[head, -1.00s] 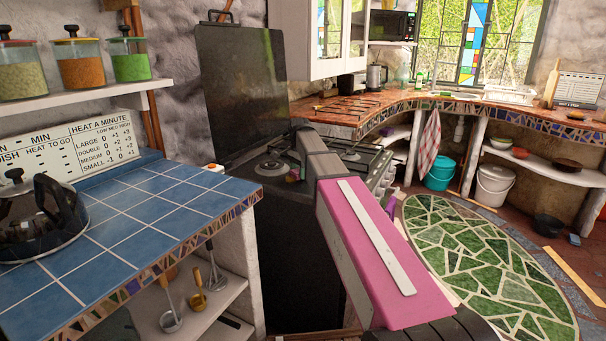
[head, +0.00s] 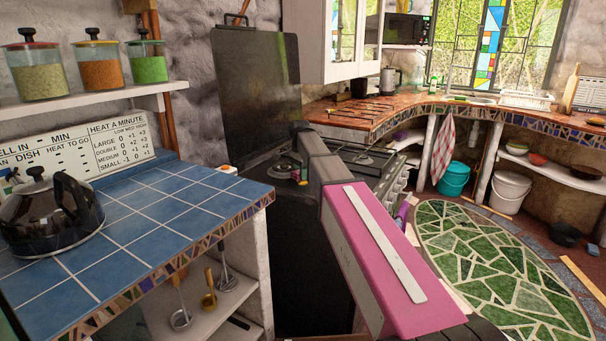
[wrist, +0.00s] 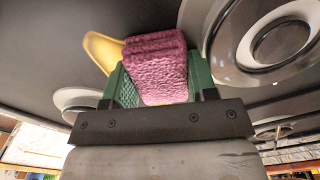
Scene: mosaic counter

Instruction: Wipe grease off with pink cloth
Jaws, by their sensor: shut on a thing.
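The pink cloth (wrist: 155,65) is a folded, textured piece held between the green fingertips of my gripper (wrist: 155,85) in the wrist view. It is at or close to the dark stove top (wrist: 60,50); I cannot tell if it touches. A yellow patch (wrist: 103,50), which looks like the grease, shows beside and partly behind the cloth. In the head view my arm reaches over the stove, and only a small bit of my gripper (head: 301,174) shows near a left burner. The grease cannot be made out there.
Round burners (wrist: 270,45) stand close right of the cloth in the wrist view. A raised dark stove lid (head: 255,95) stands behind. A blue-tiled counter (head: 150,225) with a kettle (head: 48,215) is left.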

